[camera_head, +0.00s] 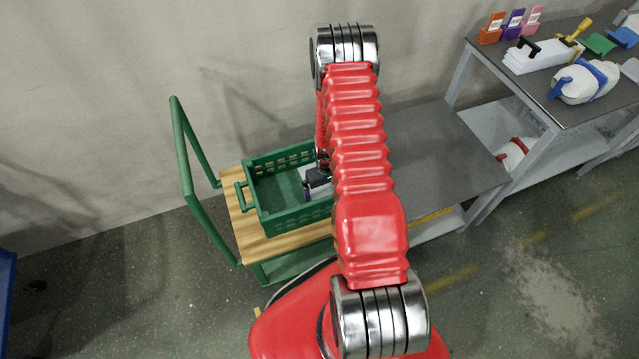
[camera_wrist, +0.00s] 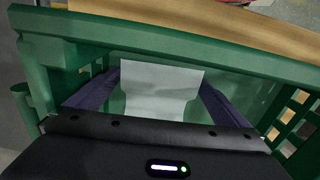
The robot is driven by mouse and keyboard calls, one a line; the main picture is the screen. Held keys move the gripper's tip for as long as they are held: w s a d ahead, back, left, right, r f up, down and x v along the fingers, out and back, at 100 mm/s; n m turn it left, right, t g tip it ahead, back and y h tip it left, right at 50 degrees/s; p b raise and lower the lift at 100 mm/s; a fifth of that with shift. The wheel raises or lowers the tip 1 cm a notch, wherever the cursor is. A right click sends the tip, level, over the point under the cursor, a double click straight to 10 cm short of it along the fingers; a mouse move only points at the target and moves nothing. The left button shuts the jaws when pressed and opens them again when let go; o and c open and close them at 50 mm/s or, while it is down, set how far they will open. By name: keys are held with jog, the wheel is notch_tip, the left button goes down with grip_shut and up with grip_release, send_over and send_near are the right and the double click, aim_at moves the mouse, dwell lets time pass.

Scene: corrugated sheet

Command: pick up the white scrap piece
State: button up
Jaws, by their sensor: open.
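The white scrap piece (camera_wrist: 160,88) is a pale, flat sheet inside the green crate (camera_wrist: 170,37). In the wrist view it lies between the two dark fingers of my gripper (camera_wrist: 160,90), which is open. The fingers stand on either side of the sheet, and I cannot tell whether they touch it. The sheet's near end is hidden behind the dark gripper body. In the head view my gripper (camera_head: 317,181) reaches down into the crate (camera_head: 287,218), and my red arm hides the crate's right side. A pale bit of the scrap piece shows beside the gripper there.
The crate stands on a green cart (camera_head: 190,150) with a wooden deck (camera_head: 265,245). A grey bench (camera_head: 440,150) adjoins on the right. A higher table (camera_head: 540,85) holds white sheets, a white-and-blue container (camera_head: 585,82) and small coloured boxes. Crate walls surround my gripper.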

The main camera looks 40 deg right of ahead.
jog(key=shift+c, duration=0.4)
jog(key=c, duration=0.9)
jog(key=shift+o, duration=0.2)
jog(key=shift+r, duration=0.15)
notch_tip(320, 180, up, 18)
jog(key=shift+a, duration=0.1)
dwell(0.4)
